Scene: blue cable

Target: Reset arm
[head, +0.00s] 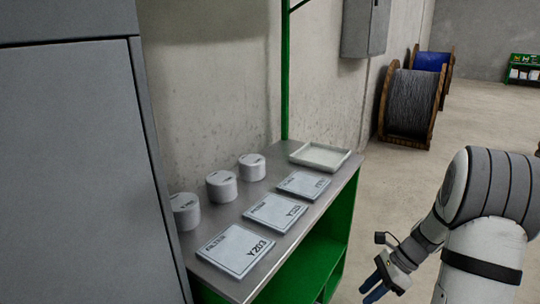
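My arm is at the lower right of the head view, in front of the green workbench. My gripper (370,288) hangs low beside the bench's right side, pointing down and left, apart from the bench top. Dark blue shows at its fingertips; I cannot tell whether this is the fingers themselves or something held. The finger gap is too small to judge.
The workbench (283,242) has a grey top with three labelled plates (274,213), three white cylinders (221,186) and a white tray (319,155). A grey cabinet (75,160) stands at left. Cable spools (410,103) stand at the back. Open floor lies at right.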

